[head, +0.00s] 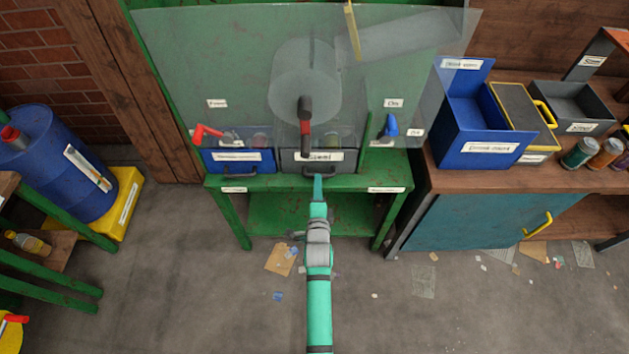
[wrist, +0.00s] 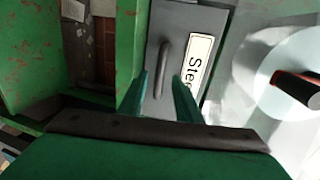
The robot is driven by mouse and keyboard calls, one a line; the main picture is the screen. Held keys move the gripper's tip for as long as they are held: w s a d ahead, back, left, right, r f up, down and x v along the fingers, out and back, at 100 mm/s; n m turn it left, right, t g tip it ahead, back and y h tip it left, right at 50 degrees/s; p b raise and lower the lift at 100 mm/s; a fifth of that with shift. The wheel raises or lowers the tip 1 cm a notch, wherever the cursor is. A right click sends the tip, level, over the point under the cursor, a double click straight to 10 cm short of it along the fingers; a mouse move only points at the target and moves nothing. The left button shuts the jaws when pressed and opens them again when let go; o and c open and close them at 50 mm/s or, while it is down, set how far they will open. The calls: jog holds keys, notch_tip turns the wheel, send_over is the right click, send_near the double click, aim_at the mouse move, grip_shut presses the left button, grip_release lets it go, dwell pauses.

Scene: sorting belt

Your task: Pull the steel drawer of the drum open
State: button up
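The grey steel drawer (head: 345,163) sits in the green bench below the translucent drum (head: 303,80). It appears shut, with a white label and a dark bar handle. In the wrist view the drawer front (wrist: 185,22) shows its handle (wrist: 164,65) and a label starting "Stee" beside it. My gripper (head: 318,180) is just in front of the drawer. In the wrist view its two teal fingers (wrist: 162,78) are apart, one on each side of the handle's lower end. I cannot tell whether they touch it.
A blue drawer (head: 238,165) is left of the steel one. A red lever (head: 207,132), a blue lever (head: 390,126) and a red-and-black crank (head: 305,125) are nearby. A workbench with a blue bin (head: 480,130) stands right. The floor before the bench is mostly clear with scraps.

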jog(key=shift+x, duration=1.55)
